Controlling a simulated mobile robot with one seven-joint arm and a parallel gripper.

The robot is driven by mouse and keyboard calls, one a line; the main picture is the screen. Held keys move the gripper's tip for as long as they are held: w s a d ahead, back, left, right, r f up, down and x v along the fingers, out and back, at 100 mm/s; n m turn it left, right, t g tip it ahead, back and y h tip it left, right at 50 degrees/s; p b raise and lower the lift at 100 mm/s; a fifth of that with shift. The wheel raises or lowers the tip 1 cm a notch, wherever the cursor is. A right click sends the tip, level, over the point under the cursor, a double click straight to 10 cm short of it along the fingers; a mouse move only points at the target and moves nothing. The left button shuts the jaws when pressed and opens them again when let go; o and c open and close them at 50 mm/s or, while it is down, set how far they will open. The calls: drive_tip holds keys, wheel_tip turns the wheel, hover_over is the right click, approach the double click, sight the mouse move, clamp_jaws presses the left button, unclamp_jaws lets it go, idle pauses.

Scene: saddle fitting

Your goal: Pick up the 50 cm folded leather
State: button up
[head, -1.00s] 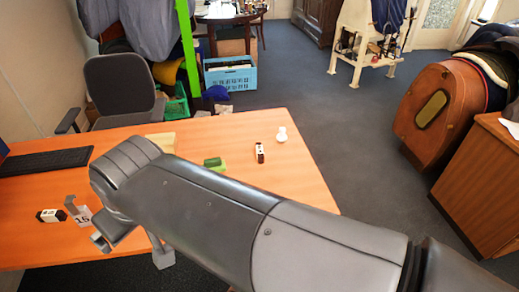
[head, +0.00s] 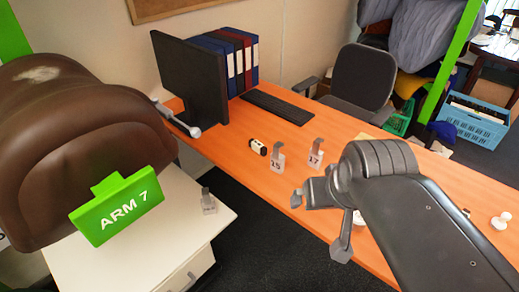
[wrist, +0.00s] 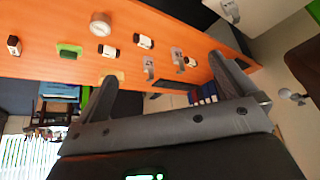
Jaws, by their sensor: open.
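I cannot make out a 50 cm folded leather in either view. A big brown leather saddle-like piece (head: 80,140) sits on a pale cabinet at the left of the head view, behind a green sign reading ARM 7 (head: 117,207). My gripper (head: 320,224) is open and empty, above the front edge of the orange table in the head view. In the wrist view my gripper (wrist: 158,78) shows its two fingers spread, with nothing between them. The saddle-like piece is well to the left of my gripper, apart from it.
The orange table (head: 232,153) carries grey hooks tagged 15 (head: 277,161) and 17 (head: 316,155), a black-and-white item (head: 257,147), a keyboard (head: 279,107) and a monitor (head: 196,80). A hook (head: 208,201) stands on the pale cabinet (head: 136,252). Dark floor (head: 275,245) between them is clear.

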drive_tip(key=shift+c, duration=0.2)
idle(0.3)
drive_tip(key=c, duration=1)
